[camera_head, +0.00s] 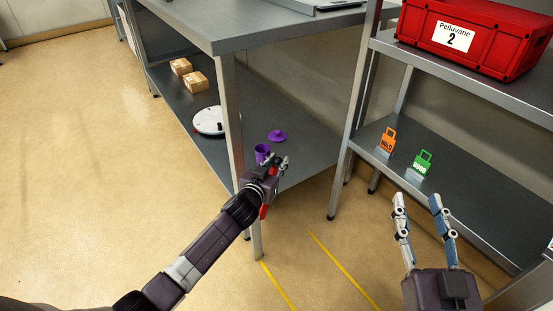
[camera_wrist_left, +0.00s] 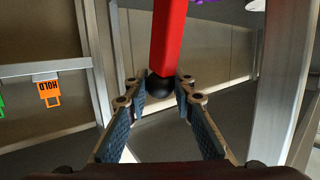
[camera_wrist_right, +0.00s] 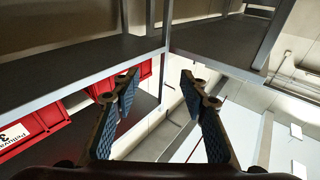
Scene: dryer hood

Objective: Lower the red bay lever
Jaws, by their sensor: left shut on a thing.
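The red bay lever (camera_head: 264,209) shows partly below my left gripper in the head view, near the table's front leg. In the left wrist view it is a red bar (camera_wrist_left: 168,38) ending in a black knob (camera_wrist_left: 159,87). My left gripper (camera_head: 282,162) is shut on the knob end; in the left wrist view its fingertips (camera_wrist_left: 159,79) lie on either side of the knob. The lever's mount is hidden. My right gripper (camera_head: 417,200) is open and empty, in front of the right shelf; its fingers stand apart in the right wrist view (camera_wrist_right: 160,78).
A purple mug (camera_head: 262,152), purple lid (camera_head: 277,136), white disc (camera_head: 209,121) and boxes (camera_head: 195,82) are on the table's lower shelf. Orange (camera_head: 387,140) and green (camera_head: 422,163) tags and a red crate (camera_head: 475,35) are on the right rack. The floor at left is clear.

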